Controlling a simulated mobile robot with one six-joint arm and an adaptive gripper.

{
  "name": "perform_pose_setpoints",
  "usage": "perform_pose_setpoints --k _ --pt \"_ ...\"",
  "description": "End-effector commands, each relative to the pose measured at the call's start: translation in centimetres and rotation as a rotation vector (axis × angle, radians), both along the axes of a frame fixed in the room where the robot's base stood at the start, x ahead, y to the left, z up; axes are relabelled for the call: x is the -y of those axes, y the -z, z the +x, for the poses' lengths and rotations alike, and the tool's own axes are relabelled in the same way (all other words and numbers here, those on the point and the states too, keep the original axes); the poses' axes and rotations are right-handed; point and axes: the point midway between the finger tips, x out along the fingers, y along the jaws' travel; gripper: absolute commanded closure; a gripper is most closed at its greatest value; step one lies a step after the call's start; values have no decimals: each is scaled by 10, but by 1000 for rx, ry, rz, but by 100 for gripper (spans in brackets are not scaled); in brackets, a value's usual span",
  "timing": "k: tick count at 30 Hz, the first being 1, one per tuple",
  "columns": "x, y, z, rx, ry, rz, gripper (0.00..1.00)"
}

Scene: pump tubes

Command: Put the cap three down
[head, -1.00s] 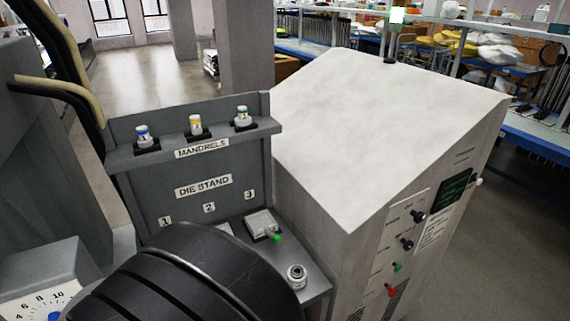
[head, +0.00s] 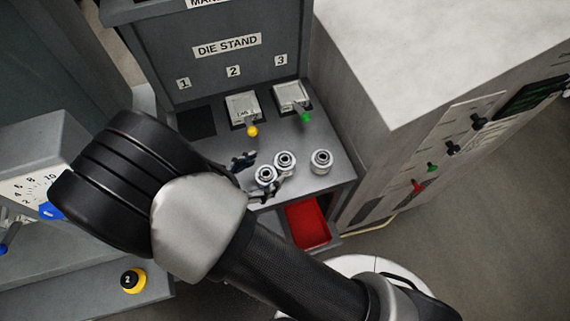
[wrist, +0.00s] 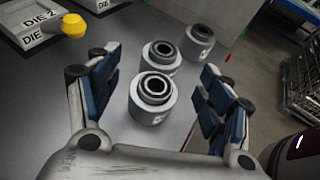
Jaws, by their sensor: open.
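Three round grey metal caps with dark ringed openings stand upright on the die stand's grey ledge. In the head view they are a near left cap (head: 265,175), a middle cap (head: 285,162) and a right cap (head: 321,160). My gripper (wrist: 158,75) is open, with its blue-padded fingers on either side of the nearest cap (wrist: 153,100) in the wrist view. Gaps show between that cap and both fingers. The middle cap (wrist: 162,57) is close behind it, and the far cap (wrist: 198,42) is beyond. I cannot read their marks to tell which is three.
Die 2 (head: 243,107) with a yellow knob and die 3 (head: 291,95) with a green knob sit in the stand's slots; slot 1 (head: 196,122) is dark and empty. A red tray (head: 307,222) is below the ledge. A large grey cabinet (head: 400,60) stands at right.

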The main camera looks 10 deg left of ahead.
Motion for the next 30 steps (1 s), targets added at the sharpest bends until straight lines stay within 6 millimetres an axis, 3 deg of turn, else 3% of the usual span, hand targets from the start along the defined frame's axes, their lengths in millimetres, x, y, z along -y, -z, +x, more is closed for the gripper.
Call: perform_pose_setpoints --k 3,11,20,30 --pt "11 9 16 0 2 -2 27" --pt "21 15 31 -1 2 1 27" --pt "44 28 63 0 3 0 27" --pt "46 28 67 0 0 0 29"
